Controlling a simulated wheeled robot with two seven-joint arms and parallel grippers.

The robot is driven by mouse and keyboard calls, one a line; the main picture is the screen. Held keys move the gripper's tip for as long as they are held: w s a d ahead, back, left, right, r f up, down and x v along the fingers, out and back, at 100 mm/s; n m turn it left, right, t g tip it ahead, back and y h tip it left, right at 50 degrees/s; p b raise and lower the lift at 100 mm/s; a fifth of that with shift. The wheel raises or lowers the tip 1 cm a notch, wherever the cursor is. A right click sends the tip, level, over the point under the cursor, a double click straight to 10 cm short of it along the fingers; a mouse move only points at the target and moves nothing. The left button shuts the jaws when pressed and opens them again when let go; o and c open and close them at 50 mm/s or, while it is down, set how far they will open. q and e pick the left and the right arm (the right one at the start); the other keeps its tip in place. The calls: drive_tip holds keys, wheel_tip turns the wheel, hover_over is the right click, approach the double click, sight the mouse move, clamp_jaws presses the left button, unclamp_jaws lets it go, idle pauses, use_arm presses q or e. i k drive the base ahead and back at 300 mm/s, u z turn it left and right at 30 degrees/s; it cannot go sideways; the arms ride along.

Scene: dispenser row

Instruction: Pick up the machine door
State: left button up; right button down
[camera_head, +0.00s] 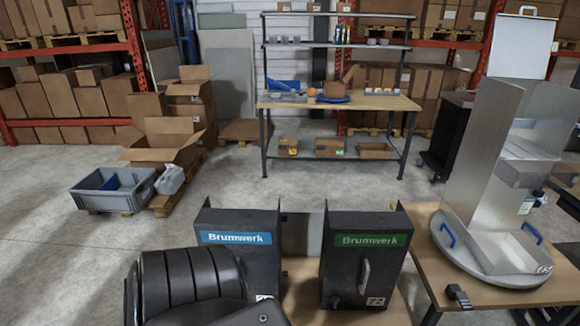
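Two dark machines marked Brumwerk stand on a wooden table at the lower middle. The machine with the blue label (238,239) is on the left, its lower part hidden behind a dark rounded shape that looks like my arm. The machine with the green label (352,262) is on the right. Its front panel, which looks like a door (345,268), appears closed and carries a light vertical handle (364,276). I cannot tell which panel is the machine door of the task. Neither of my grippers shows in the view.
A tall metal dispenser (482,165) stands on a round base with blue handles on the right table (430,262). A small black object (459,297) sits at that table's front. Behind are a workbench (400,103), a grey crate (88,199) and open cartons (165,146). Floor between is clear.

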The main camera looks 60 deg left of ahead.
sight(253, 237)
drive_tip(key=i, duration=1.75)
drive_tip(key=u, duration=2.55)
